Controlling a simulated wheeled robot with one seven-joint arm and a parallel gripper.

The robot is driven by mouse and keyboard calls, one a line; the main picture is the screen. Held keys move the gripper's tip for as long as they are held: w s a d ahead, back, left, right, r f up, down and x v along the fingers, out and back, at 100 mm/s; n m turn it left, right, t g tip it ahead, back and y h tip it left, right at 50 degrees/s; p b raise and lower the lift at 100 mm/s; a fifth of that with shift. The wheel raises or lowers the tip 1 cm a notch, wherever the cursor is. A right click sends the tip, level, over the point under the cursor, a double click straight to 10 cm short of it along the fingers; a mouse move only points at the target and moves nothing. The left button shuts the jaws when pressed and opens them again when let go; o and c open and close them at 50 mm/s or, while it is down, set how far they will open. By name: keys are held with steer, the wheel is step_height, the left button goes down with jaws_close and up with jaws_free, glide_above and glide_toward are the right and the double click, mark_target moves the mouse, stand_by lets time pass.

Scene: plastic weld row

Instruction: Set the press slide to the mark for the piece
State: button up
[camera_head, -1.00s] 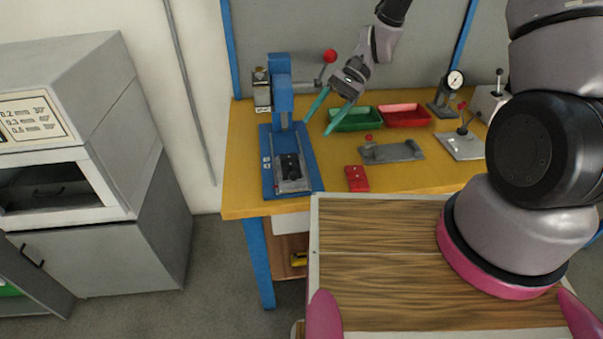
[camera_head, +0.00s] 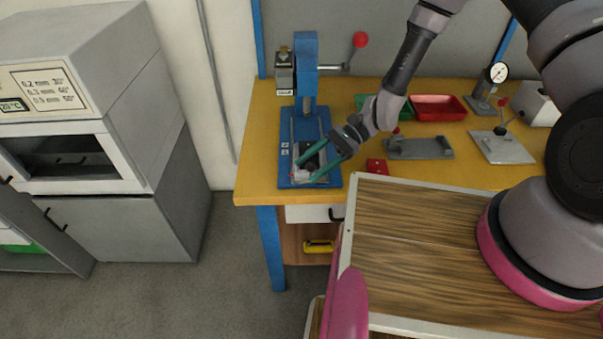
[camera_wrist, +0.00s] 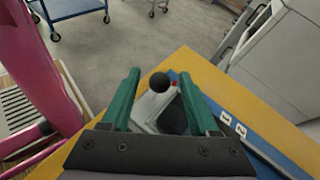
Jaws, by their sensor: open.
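The blue press (camera_head: 305,75) stands at the left end of the yellow bench, with a lever ending in a red ball. Its grey slide (camera_head: 314,174) lies on the blue base plate, with a dark piece on it, partly hidden by my gripper. In the wrist view the slide (camera_wrist: 150,108) has a round black knob (camera_wrist: 159,82), with a small red mark beside it. Labels 1 and 2 (camera_wrist: 233,123) sit on the base's edge. My gripper (camera_head: 304,170) is open over the slide's front end. In the wrist view its green fingers stand on either side of the knob, with a gap showing.
A red block (camera_head: 376,166), a grey fixture (camera_head: 419,148), a green bin (camera_head: 368,101) and a red bin (camera_head: 438,108) are right of the press. A dial gauge (camera_head: 497,73) stands farther right. A grey oven cabinet (camera_head: 85,100) is at left, with free floor between.

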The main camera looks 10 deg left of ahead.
mark_target(301, 181)
steer(key=shift+x, duration=1.75)
jaws_close()
